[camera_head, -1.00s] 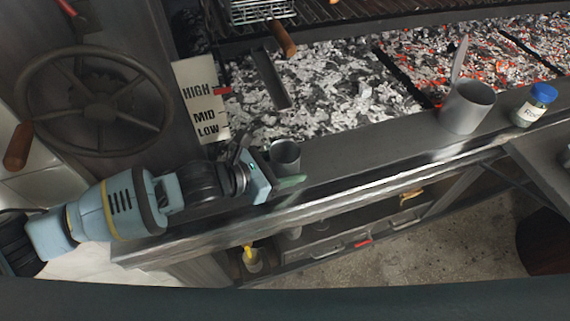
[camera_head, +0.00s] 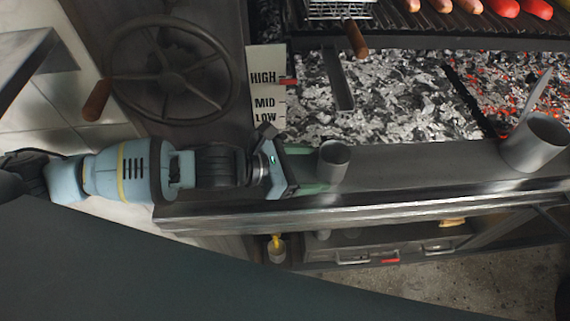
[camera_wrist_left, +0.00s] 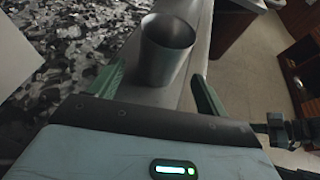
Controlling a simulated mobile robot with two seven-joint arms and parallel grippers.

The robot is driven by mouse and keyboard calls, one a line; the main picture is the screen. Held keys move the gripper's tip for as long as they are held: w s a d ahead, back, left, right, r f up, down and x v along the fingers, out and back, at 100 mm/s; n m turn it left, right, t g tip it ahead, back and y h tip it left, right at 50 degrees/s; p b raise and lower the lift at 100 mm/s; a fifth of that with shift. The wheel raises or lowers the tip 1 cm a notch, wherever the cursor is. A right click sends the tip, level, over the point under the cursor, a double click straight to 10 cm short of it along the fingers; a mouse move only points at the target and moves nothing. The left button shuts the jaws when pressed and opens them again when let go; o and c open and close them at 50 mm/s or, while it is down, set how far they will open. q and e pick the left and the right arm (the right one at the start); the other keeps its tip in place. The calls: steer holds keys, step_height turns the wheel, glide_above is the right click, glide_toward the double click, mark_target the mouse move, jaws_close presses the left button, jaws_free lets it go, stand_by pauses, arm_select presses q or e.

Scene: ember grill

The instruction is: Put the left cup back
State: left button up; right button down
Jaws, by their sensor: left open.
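A small grey metal cup (camera_head: 333,161) stands upright on the dark front ledge of the grill (camera_head: 420,172). It also shows in the left wrist view (camera_wrist_left: 167,50). My left gripper (camera_head: 312,168) is open and lies low over the ledge, just left of this cup. In the left wrist view its green fingers (camera_wrist_left: 158,80) are spread either side of the cup's near side, with gaps showing. The cup stands mostly ahead of the fingertips. A larger grey cup (camera_head: 537,142) with a utensil in it stands farther right on the ledge. My right gripper is not in view.
Ash and glowing coals (camera_head: 395,98) lie behind the ledge. A HIGH/MID/LOW plate (camera_head: 266,92) and a handwheel (camera_head: 170,70) are at the left. A lower shelf holds a container with something yellow (camera_head: 277,250). The ledge between the two cups is clear.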

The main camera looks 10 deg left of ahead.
arm_select(q)
steer(key=v, duration=0.5)
steer(key=shift+s+a+r, duration=0.1)
steer(key=shift+a+r, duration=0.05)
steer(key=shift+a, duration=0.15)
steer(key=shift+s+a+r, duration=0.1)
steer(key=shift+s+a, duration=0.05)
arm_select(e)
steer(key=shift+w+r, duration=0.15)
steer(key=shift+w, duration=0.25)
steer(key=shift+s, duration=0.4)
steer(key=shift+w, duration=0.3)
